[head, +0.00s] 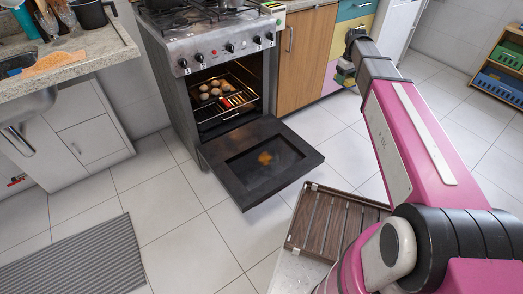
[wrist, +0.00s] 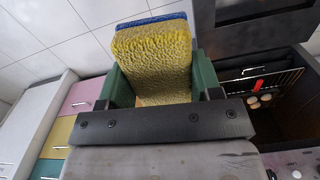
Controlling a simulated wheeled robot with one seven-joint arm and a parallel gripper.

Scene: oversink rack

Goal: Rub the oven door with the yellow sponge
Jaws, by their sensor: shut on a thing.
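The oven door (head: 222,150) is folded down open in front of the stove, with an orange-brown stain (head: 265,158) on its inner face. The dark door also shows at the upper right of the wrist view (wrist: 230,45). My gripper (head: 345,74) is to the right of the stove, up and apart from the door. In the wrist view its green fingers (wrist: 160,78) are shut on the yellow sponge (wrist: 152,55), which has a blue layer on its far side. The sponge is hard to make out in the head view.
The open oven holds a rack (head: 228,108) with several round brown items and a red object. A slatted brown rack (head: 330,225) is low in front of me, right of the door. A grey striped mat (head: 80,265) lies at left. Tiled floor between is clear.

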